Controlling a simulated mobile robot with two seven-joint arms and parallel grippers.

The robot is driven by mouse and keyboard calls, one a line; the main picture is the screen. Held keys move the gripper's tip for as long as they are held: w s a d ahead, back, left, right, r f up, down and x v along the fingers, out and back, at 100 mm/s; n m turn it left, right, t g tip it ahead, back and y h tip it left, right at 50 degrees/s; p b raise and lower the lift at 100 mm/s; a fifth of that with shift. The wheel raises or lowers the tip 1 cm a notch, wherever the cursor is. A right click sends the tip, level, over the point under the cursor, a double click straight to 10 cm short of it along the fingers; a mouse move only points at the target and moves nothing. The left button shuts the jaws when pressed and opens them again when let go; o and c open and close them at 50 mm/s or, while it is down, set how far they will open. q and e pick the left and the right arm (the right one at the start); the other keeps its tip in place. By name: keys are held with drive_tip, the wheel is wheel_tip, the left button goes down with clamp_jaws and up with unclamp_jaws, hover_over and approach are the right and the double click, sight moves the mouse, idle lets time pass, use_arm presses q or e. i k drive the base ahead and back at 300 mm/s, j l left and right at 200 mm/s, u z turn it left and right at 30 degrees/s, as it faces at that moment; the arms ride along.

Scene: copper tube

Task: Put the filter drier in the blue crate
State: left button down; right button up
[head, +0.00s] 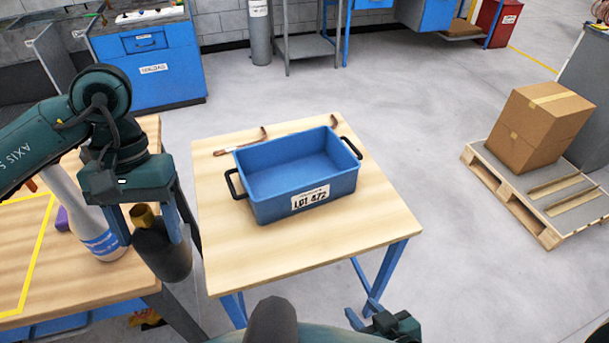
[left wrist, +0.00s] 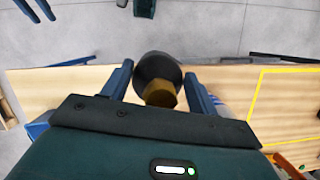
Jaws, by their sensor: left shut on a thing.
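The filter drier is a dark grey cylinder (head: 166,256) with a brass end. My left gripper (head: 146,228) is shut on it near the brass end and holds it upright, at the gap between the left workbench and the wooden table. In the left wrist view the filter drier (left wrist: 157,68) sits between the two blue fingers of my left gripper (left wrist: 160,85). The blue crate (head: 300,193) stands on the wooden table, to the right of the filter drier; its visible inside is empty.
A white spray bottle (head: 92,222) and a purple item (head: 62,220) stand on the left workbench (head: 60,285), near my left arm. Copper tubes (head: 240,143) lie behind the crate on the wooden table (head: 222,262). The table is bare in front of the crate.

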sight(274, 192)
drive_tip(key=i+l, duration=0.15)
drive_tip(key=l, duration=0.2)
drive_tip(key=i+l, duration=0.2)
drive_tip(key=l, duration=0.15)
drive_tip(key=i+l, duration=0.15)
drive_tip(key=l, duration=0.2)
drive_tip(key=i+l, duration=0.15)
drive_tip(key=l, duration=0.2)
